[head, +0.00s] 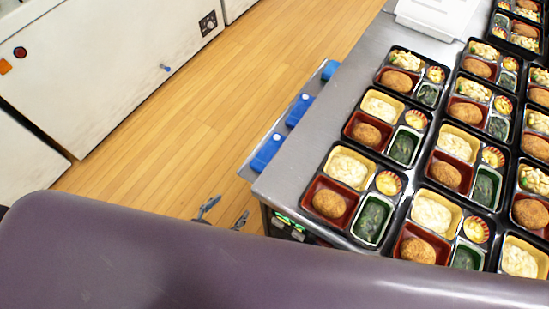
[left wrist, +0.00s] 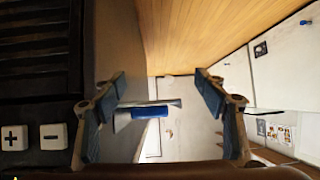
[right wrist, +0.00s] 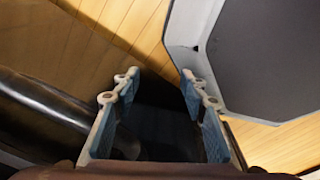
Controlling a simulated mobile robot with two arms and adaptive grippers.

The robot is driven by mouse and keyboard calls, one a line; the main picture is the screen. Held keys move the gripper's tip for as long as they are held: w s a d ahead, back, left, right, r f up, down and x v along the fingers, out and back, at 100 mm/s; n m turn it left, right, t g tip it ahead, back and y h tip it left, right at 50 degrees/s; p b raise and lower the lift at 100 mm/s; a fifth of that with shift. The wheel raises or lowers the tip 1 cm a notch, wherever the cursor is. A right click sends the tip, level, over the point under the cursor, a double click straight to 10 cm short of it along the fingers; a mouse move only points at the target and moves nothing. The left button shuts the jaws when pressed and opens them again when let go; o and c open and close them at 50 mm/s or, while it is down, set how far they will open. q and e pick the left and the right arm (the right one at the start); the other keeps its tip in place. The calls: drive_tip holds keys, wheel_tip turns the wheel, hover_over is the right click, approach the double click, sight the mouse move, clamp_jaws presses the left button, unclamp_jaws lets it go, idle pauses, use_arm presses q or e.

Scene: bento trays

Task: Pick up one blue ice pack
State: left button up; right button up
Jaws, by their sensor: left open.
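Blue ice packs lie in a row on a narrow metal side shelf (head: 250,165) along the left edge of the table: a near one (head: 268,152), a middle one (head: 299,110) and a far one (head: 330,70). My left gripper (head: 225,214) is open and empty, left of and nearer than the near pack. In the left wrist view a blue ice pack (left wrist: 150,112) shows beyond the open fingers (left wrist: 160,76), apart from them. My right gripper (right wrist: 160,74) is open and empty in the right wrist view; the head view does not show it.
The steel table (head: 300,170) carries several bento trays (head: 364,238) with food. A white box (head: 437,16) stands at the back. White cabinets (head: 110,70) stand at the left. The wooden floor (head: 190,130) between is clear. My purple body part covers the bottom.

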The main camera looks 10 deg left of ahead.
use_arm(q)
wheel_tip(320, 180, up, 5)
drive_tip(key=w+d+t+h, duration=0.1)
drive_tip(key=d, duration=0.1)
approach(267, 161)
drive_tip(key=shift+m+t+h, duration=0.3)
drive_tip(key=shift+h, duration=0.1)
drive_tip(key=x, duration=0.2)
drive_tip(key=f+x, duration=0.1)
drive_tip(key=x, duration=0.2)
drive_tip(key=shift+a+f+p, duration=0.1)
drive_tip(key=shift+a+p, duration=0.1)
drive_tip(key=shift+p, duration=0.2)
drive_tip(key=shift+w+d, duration=0.15)
drive_tip(key=shift+w, duration=0.1)
drive_tip(key=x, duration=0.5)
drive_tip(key=shift+w+d+f, duration=0.1)
drive_tip(key=shift+w, duration=0.2)
use_arm(e)
drive_tip(key=shift+s+a, duration=0.1)
drive_tip(key=shift+s, duration=1.1)
use_arm(q)
drive_tip(key=shift+c, duration=0.5)
drive_tip(key=c, duration=1)
use_arm(e)
drive_tip(key=shift+w+a, duration=0.1)
drive_tip(key=shift+a, duration=0.1)
